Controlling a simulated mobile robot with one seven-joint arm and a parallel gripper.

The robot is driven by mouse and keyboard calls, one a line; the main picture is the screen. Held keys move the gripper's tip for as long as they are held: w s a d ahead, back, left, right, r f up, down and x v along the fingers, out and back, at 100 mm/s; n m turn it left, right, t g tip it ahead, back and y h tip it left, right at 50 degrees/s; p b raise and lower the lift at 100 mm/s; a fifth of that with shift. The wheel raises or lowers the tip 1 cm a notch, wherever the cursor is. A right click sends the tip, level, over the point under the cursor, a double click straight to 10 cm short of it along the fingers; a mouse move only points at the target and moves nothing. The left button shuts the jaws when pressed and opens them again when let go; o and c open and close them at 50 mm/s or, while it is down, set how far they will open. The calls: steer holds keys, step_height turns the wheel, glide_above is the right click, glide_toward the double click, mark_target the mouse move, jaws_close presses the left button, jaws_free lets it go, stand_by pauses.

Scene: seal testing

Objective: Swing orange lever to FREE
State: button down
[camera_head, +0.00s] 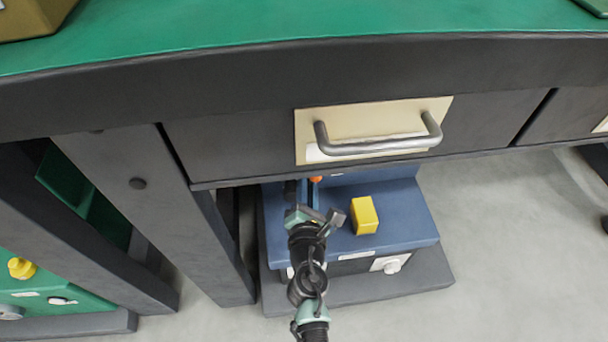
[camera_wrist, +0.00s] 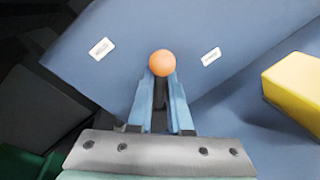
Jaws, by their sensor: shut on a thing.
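The orange lever's round knob (camera_wrist: 162,63) sits at the tips of my gripper (camera_wrist: 161,84) in the wrist view. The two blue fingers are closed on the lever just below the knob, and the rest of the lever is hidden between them. In the head view only a small bit of the orange knob (camera_head: 316,179) shows, under the drawer edge. The lever is on a blue housing (camera_head: 405,215). White labels lie on either side of the knob, one left (camera_wrist: 101,47) and one right (camera_wrist: 211,56); their words are too small to read.
A yellow block (camera_head: 364,215) stands on the housing to the right of my gripper. A bench drawer with a grey handle (camera_head: 378,146) overhangs the housing. A dark bench leg (camera_head: 215,235) stands close on the left. Open floor (camera_head: 510,240) lies to the right.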

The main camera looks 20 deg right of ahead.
steer(key=m, duration=0.1)
steer(key=d+f+m+p, duration=0.1)
steer(key=m+y+p, duration=0.1)
steer(key=m, duration=0.1)
steer(key=shift+s+d+f, duration=0.15)
steer(key=shift+s+f, duration=0.05)
steer(key=shift+s, duration=0.05)
steer(key=m, duration=0.1)
steer(key=f+m+y+p, duration=0.1)
steer(key=shift+d+f+m+p, duration=0.15)
steer(key=shift+f+m+p, duration=0.05)
steer(key=shift+m+p, duration=0.1)
steer(key=shift+f+m+y+p, duration=0.3)
steer(key=shift+f+m+p, duration=0.2)
steer(key=shift+m, duration=0.3)
steer(key=c, duration=0.8)
jaws_free()
steer(key=shift+c, duration=0.2)
steer(key=p+v, duration=0.3)
steer(key=v, duration=1)
steer(key=shift+f+p, duration=0.1)
steer(key=shift+p, duration=0.25)
